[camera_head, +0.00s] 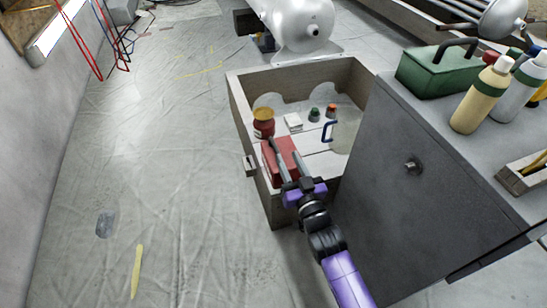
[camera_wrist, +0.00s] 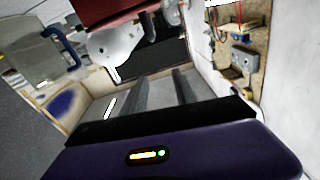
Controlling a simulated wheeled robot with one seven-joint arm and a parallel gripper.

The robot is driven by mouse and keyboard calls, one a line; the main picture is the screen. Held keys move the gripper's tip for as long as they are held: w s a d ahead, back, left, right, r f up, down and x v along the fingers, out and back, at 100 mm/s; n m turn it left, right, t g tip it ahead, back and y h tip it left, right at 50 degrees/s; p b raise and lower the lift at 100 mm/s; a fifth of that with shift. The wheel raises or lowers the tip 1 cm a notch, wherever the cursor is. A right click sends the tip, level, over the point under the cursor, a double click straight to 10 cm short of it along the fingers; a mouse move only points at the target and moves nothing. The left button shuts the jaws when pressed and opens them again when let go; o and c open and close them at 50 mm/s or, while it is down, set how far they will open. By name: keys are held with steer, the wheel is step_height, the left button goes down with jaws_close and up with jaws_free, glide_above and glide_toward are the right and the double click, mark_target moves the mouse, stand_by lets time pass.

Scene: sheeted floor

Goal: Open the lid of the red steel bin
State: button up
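The red steel bin (camera_head: 283,160) appears as a red box inside the near end of a wooden box, partly covered by my gripper. A red surface, probably the same bin, shows at the top edge of the wrist view (camera_wrist: 112,12). My gripper (camera_head: 285,148) is over the bin in the head view, its two grey fingers spread apart. The wrist view shows the fingers (camera_wrist: 158,80) with an empty gap between them. I cannot tell whether they touch the bin. The lid's edge and its state cannot be made out.
The wooden box (camera_head: 241,115) also holds a red jar (camera_head: 263,125), a white block (camera_head: 293,122), small bottles (camera_head: 314,114) and a blue-handled jug (camera_head: 345,132). A dark cabinet (camera_head: 385,200) stands close on the right, with a green toolbox (camera_head: 438,72) on top. The sheeted floor (camera_head: 160,150) at left is mostly clear.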

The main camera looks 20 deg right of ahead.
steer(key=m+b, duration=0.1)
glide_toward(271, 138)
steer(key=shift+w+g, duration=0.4)
steer(key=shift+w+b, duration=1.5)
steer(key=shift+w, duration=2.25)
jaws_close()
